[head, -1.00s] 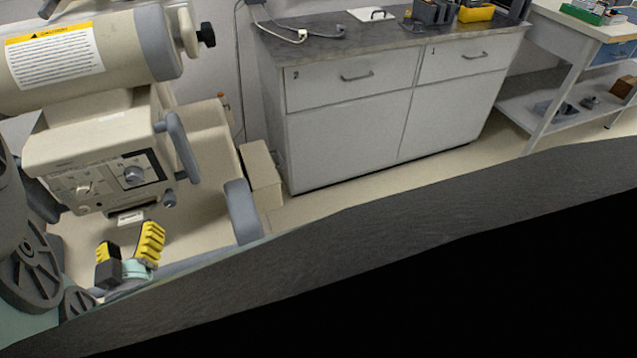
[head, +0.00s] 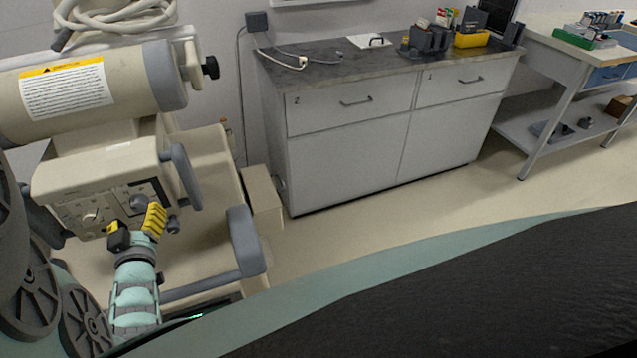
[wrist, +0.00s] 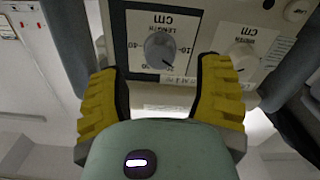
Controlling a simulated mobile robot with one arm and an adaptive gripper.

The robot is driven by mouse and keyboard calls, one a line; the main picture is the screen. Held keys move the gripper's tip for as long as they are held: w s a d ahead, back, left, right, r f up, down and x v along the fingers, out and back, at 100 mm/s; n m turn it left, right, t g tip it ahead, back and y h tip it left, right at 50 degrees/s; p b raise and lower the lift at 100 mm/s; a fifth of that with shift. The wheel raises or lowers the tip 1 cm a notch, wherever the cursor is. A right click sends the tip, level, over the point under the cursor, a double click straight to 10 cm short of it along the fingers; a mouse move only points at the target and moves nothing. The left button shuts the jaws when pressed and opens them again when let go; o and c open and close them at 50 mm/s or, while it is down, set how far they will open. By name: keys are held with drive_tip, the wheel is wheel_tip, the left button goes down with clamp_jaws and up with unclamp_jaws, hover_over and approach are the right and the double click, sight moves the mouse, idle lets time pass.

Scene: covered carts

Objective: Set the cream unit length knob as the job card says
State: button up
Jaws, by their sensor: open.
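The cream unit (head: 100,180) stands at the left in the head view, with a control panel on its front. In the wrist view the length knob (wrist: 160,50) is a round grey knob on a dark-framed white scale marked LENGTH CM, seen upside down. Its pointer mark is at the lower right, near a figure too small to read surely. A paler width knob (wrist: 243,62) sits to its right. My gripper (head: 135,220) is open with yellow ribbed fingers; in the wrist view the fingers (wrist: 158,95) stand apart, below and either side of the length knob. No job card is identifiable.
Grey handles (head: 180,176) project from the unit beside the panel. A larger grey bumper (head: 246,240) is to the right of my gripper. A grey two-drawer cabinet (head: 345,145) stands behind, with a clipboard-like white item (head: 370,41) on top. Floor between is clear.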

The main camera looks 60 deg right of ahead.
sight(139, 208)
drive_tip(key=shift+x, duration=1.9)
clamp_jaws()
drive_tip(key=shift+f, duration=0.1)
drive_tip(key=shift+s+f+m+b, duration=0.1)
drive_tip(key=shift+m+b, duration=0.65)
drive_tip(key=shift+m, duration=0.25)
drive_tip(key=shift+d+m+b, duration=0.1)
drive_tip(key=shift+m+b, duration=1.2)
drive_tip(key=shift+m, duration=0.6)
